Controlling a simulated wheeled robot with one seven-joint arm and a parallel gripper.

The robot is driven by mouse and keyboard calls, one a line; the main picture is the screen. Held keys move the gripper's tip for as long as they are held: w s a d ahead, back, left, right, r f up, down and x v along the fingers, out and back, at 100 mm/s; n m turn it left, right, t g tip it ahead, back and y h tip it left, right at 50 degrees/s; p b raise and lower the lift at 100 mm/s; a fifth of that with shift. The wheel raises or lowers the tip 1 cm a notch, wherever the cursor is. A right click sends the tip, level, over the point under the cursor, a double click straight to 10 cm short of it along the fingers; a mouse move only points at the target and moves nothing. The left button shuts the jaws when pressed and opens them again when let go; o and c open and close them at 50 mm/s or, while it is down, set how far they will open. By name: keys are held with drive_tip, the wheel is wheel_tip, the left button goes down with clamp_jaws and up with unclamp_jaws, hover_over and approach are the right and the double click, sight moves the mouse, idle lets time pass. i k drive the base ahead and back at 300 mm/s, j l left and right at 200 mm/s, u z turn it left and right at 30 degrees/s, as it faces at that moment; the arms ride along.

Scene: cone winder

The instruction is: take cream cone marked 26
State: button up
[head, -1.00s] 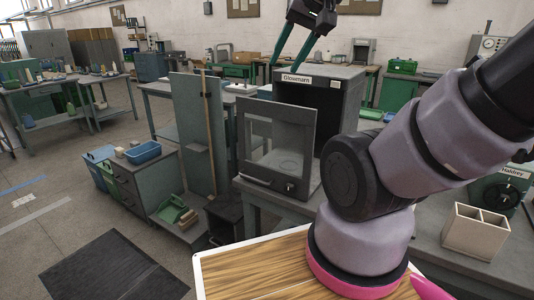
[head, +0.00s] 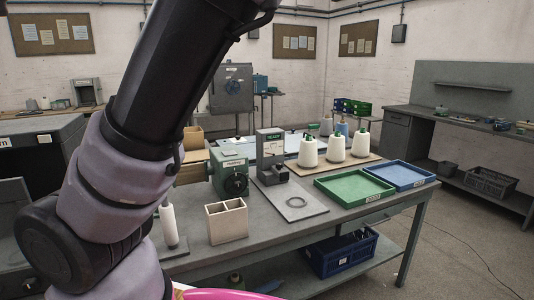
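Three cream cones with green tips stand upright on a tan board (head: 352,164) on the workbench: a left one (head: 308,153), a middle one (head: 336,150) and a right one (head: 361,142). No number can be read on any of them, so I cannot tell which is marked 26. A greyish cone (head: 326,127) and a bluish one (head: 342,128) show behind them, partly hidden. My arm fills the left of the head view, and my gripper is outside the picture.
A green tray (head: 354,198) and a blue tray (head: 402,184) lie at the bench's right front. Left of them stand a grey upright device (head: 269,160), a green machine (head: 230,172), a divided beige box (head: 226,236) and a white spindle (head: 168,222). A blue crate (head: 340,262) sits below.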

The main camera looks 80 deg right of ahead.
sight(336, 149)
drive_tip(key=z, duration=3.2)
drive_tip(key=u, duration=0.35)
drive_tip(key=i+l+u, duration=0.1)
drive_tip(key=l+u, duration=0.15)
drive_tip(key=i+l+u, duration=0.1)
drive_tip(key=l+u, duration=0.15)
drive_tip(key=i+l+u, duration=0.1)
drive_tip(key=l+u, duration=0.15)
drive_tip(key=i+l+u, duration=0.15)
drive_tip(key=l, duration=0.85)
drive_tip(key=i+l+u, duration=0.1)
drive_tip(key=l, duration=0.95)
drive_tip(key=l+u, duration=0.15)
drive_tip(key=l, duration=0.9)
